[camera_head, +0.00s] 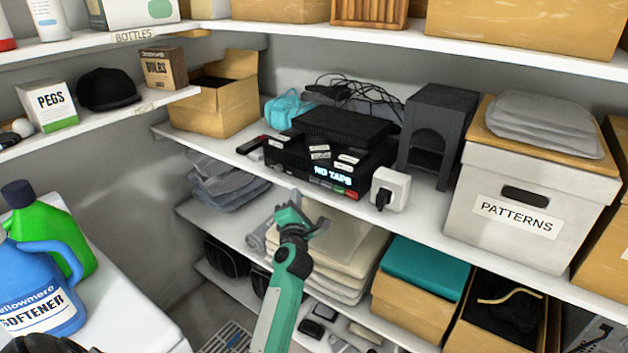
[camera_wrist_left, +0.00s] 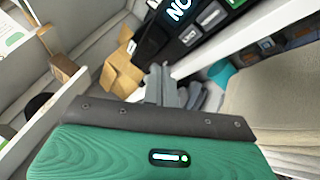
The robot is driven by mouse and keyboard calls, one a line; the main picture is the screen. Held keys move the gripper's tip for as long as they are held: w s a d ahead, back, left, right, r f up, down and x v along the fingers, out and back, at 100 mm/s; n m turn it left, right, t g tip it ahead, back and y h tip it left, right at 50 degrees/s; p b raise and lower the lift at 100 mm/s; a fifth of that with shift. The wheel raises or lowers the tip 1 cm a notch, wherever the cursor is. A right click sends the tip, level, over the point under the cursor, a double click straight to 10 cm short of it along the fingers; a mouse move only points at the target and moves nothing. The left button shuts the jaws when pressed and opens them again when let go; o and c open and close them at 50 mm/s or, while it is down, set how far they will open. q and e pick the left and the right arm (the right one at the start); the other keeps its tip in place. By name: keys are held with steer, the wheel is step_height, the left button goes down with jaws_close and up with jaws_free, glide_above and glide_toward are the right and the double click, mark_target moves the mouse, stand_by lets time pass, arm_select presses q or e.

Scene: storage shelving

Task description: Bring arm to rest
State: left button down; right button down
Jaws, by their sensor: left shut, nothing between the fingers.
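My left arm (camera_head: 279,310), green with dark joints, reaches up from the bottom middle of the head view. My left gripper (camera_head: 303,214) is at its end, in front of the lower shelf with the folded beige cloths (camera_head: 340,250). It is shut and holds nothing. In the left wrist view the grey fingers (camera_wrist_left: 160,84) are together beyond the green gripper housing, with grey folded cloth behind them. My right gripper does not show in either view.
Above the gripper, a shelf holds a black tape player (camera_head: 325,165), a white plug adapter (camera_head: 389,188) and a PATTERNS box (camera_head: 515,215). A teal-lidded box (camera_head: 424,275) stands right of the gripper. Detergent bottles (camera_head: 45,285) stand on a white surface at left.

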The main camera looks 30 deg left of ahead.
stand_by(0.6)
arm_select(q)
steer(key=s+d+f+m+g+h, duration=0.1)
steer(key=s+d+f+m+h, duration=0.25)
steer(key=f, duration=0.85)
steer(key=d+f+m+g+h, duration=0.1)
steer(key=d+f+m+h, duration=0.1)
steer(key=d+f+m, duration=0.65)
steer(key=s+f+m+g+h, duration=0.1)
steer(key=s+f+m+h, duration=0.2)
steer(key=f, duration=1.1)
steer(key=s+d+f+m+g+h, duration=0.1)
steer(key=s+d+f+m+g, duration=0.2)
steer(key=s+f, duration=0.55)
steer(key=s+d+f+m+g+h, duration=0.2)
steer(key=s+f+m, duration=0.35)
steer(key=f, duration=0.55)
steer(key=s+f+m+g, duration=0.2)
steer(key=s+f, duration=0.3)
steer(key=s, duration=0.7)
steer(key=s+a+f+m+g, duration=0.1)
steer(key=s+f+m+g, duration=0.2)
steer(key=s, duration=1)
steer(key=s+f+m+g, duration=0.3)
steer(key=s+f, duration=0.5)
steer(key=s, duration=0.5)
steer(key=shift+s+a+f+m+y, duration=0.15)
steer(key=shift+s+m+y, duration=0.1)
steer(key=shift+m+y, duration=0.2)
steer(key=shift+w, duration=0.1)
